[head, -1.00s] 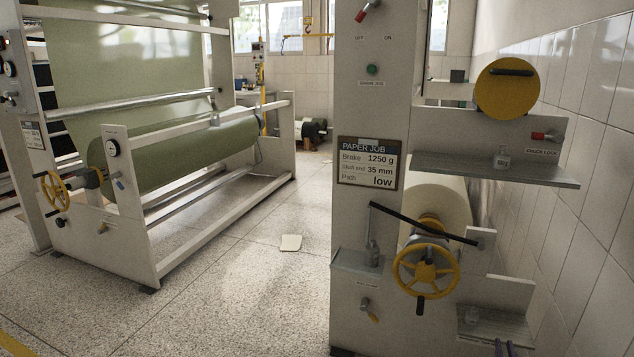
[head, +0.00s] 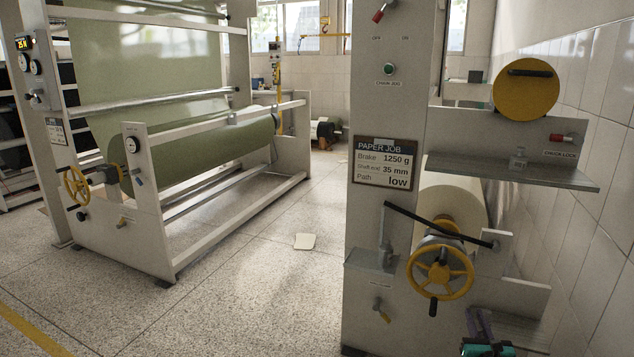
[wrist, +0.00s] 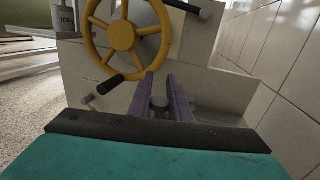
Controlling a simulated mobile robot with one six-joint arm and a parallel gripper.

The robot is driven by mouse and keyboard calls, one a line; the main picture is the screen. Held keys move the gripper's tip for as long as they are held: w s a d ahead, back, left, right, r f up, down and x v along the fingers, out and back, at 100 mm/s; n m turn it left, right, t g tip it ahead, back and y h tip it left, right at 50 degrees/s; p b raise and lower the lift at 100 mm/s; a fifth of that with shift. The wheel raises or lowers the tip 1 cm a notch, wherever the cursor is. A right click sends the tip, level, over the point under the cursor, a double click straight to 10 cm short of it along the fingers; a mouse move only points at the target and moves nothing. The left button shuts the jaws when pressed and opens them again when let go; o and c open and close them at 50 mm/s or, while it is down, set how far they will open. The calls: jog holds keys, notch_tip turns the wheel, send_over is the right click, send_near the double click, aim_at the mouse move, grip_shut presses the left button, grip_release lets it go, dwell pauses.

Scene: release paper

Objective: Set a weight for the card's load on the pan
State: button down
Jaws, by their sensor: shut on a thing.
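The job card (head: 386,164) on the white post reads Brake 1250 g, shaft end 35 mm, path low. My gripper (head: 479,318) is low at the right, at the lower grey shelf (head: 520,328). In the wrist view, its purple fingers (wrist: 165,95) are shut on a small grey weight (wrist: 160,104), mostly hidden between them. Another small grey weight (head: 518,157) stands on the upper shelf (head: 510,172). A black lever (head: 440,224) slants above the yellow handwheel (head: 440,273). Grey hanging metalwork (head: 386,256) is at its left end; I cannot tell the pan's surface there.
The handwheel also shows in the wrist view (wrist: 121,35), close ahead of my gripper with its dark handle. A paper roll (head: 450,190) sits behind the lever. A tiled wall (head: 605,230) bounds the right. Open floor (head: 260,285) lies left of the post.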

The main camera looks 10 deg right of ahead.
jog(key=w+a+r+n+y, duration=0.2)
jog(key=w+a+r+y, duration=0.25)
jog(key=a, duration=0.45)
jog(key=w+a+r+n+y, duration=0.3)
jog(key=w+a+r, duration=0.2)
jog(key=a, duration=0.3)
jog(key=w+a+r+n+y, duration=0.2)
jog(key=w+a+r+y, duration=0.25)
jog(key=a, duration=0.45)
jog(key=s+a+r+n+g+y, duration=0.1)
jog(key=s+a+n+g+y, duration=0.3)
jog(key=a, duration=0.6)
jog(key=s+a+n+g+y, duration=0.2)
jog(key=a+n+y, duration=0.35)
jog(key=a, duration=0.45)
notch_tip(320, 180, up, 13)
jog(key=p, duration=2.1)
jog(key=shift+a+r+m+y+p, duration=0.15)
jog(key=shift+m+y+p, duration=0.2)
jog(key=shift+m+p, duration=0.1)
